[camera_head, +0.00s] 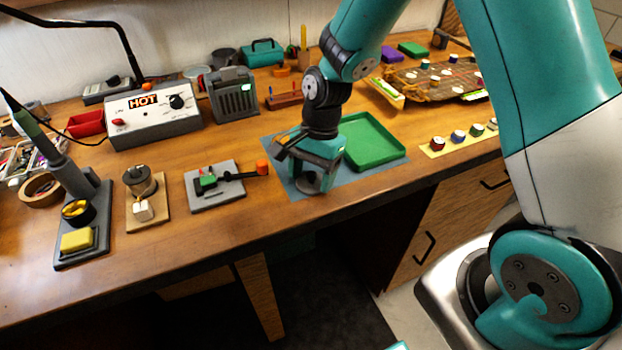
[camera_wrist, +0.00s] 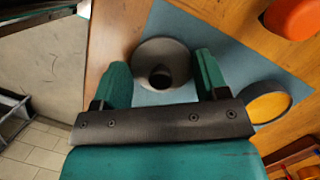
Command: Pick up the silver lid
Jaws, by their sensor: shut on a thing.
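The silver lid (camera_wrist: 160,50) is a round grey piece with a dark round knob in its middle. In the head view my gripper (camera_head: 316,180) points down over the blue mat (camera_head: 275,152) near the front edge of the bench. The lid (camera_head: 317,184) shows there as a grey patch between the fingers, partly hidden by them. I cannot tell whether it touches the mat.
A green tray (camera_head: 395,155) stands right of my gripper. A grey fixture (camera_head: 215,197) with an orange end is to the left. A soldering station (camera_head: 150,115) stands farther back.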

